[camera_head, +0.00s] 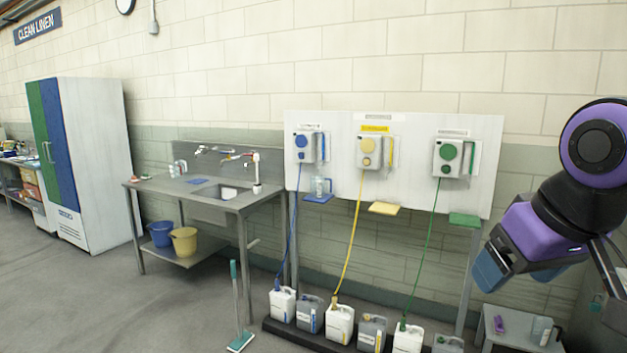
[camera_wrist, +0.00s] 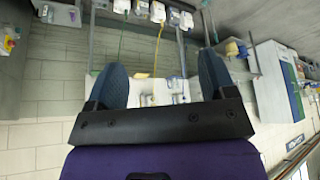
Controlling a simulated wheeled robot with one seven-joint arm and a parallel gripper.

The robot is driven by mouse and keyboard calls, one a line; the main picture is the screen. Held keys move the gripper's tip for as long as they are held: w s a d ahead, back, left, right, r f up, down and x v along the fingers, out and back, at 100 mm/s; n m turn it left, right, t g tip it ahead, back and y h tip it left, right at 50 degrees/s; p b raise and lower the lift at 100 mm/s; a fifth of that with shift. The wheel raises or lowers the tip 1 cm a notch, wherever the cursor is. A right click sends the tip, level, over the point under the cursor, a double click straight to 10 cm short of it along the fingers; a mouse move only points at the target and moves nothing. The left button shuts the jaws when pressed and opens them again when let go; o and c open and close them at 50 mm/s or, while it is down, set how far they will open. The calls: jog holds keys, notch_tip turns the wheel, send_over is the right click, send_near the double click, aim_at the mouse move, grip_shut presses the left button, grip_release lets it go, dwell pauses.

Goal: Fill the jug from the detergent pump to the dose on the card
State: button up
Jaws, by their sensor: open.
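Three pumps hang on a white board (camera_head: 340,215): a blue one (camera_head: 304,146), a yellow one (camera_head: 369,152) and a green one (camera_head: 448,157). A clear jug (camera_head: 319,187) stands on the blue shelf (camera_head: 319,199) under the blue pump. Another clear jug (camera_head: 180,167) seems to stand at the back of the sink bench. Small labels, one yellow (camera_head: 374,129), sit above the pumps; their writing is too small to read, and I cannot tell which is the dose card. My gripper (camera_head: 516,273) is open and empty, right of the board; its blue fingers show in the wrist view (camera_wrist: 162,75).
Several canisters (camera_head: 340,325) stand on a dark floor rack below the board, joined to the pumps by hoses. The yellow shelf (camera_head: 385,208) and green shelf (camera_head: 464,219) look empty. A small table (camera_head: 519,340) is below my gripper. A squeegee (camera_head: 240,342) stands before the sink bench (camera_head: 205,200).

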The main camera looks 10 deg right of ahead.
grip_shut()
dwell(1.4)
